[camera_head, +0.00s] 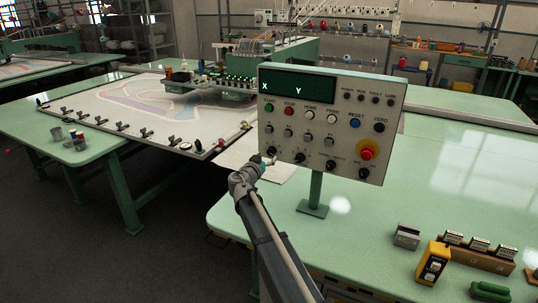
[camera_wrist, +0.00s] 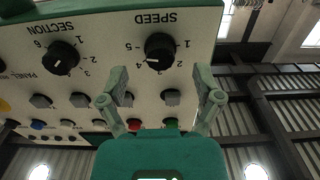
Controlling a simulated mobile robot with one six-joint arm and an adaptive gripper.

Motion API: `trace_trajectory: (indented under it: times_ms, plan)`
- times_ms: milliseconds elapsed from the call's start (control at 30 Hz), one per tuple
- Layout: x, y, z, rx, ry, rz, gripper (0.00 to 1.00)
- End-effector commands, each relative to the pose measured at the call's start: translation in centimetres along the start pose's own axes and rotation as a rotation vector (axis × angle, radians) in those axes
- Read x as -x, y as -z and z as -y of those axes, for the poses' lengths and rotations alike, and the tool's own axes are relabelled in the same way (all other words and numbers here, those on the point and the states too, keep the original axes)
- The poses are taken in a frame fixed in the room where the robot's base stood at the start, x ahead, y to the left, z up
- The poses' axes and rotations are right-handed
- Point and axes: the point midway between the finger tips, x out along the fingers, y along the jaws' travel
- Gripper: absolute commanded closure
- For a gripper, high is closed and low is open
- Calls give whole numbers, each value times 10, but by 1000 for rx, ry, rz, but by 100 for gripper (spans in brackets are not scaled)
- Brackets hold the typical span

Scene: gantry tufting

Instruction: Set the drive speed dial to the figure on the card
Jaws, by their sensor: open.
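The drive speed dial is the black knob marked SPEED (camera_wrist: 159,50) in the wrist view, which shows the panel upside down. Figures from 1 to 5 ring it. Its white pointer mark faces down and left in that picture, seemingly toward the 4. In the head view the dial (camera_head: 271,151) is the leftmost knob of the panel's bottom row. My gripper (camera_wrist: 164,84) is open and empty, its fingers apart below the dial in the wrist view. In the head view my gripper (camera_head: 266,162) is at the panel's lower left corner. I cannot make out a card with a figure.
The control panel (camera_head: 330,122) stands on a post on the green table (camera_head: 440,185). A SECTION knob (camera_wrist: 62,56) sits beside the dial, with buttons close by. A yellow handheld device (camera_head: 433,262) and a wooden rack (camera_head: 485,258) are at the right front.

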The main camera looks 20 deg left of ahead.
Motion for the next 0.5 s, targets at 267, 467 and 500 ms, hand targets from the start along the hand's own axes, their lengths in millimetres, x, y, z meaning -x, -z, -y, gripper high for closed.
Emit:
trace_trajectory:
  times_ms: [267,467,500]
  plan:
    - [-27,0,1,0,1,0,17]
    - [-31,0,1,0,1,0,17]
    - [-31,0,1,0,1,0,17]
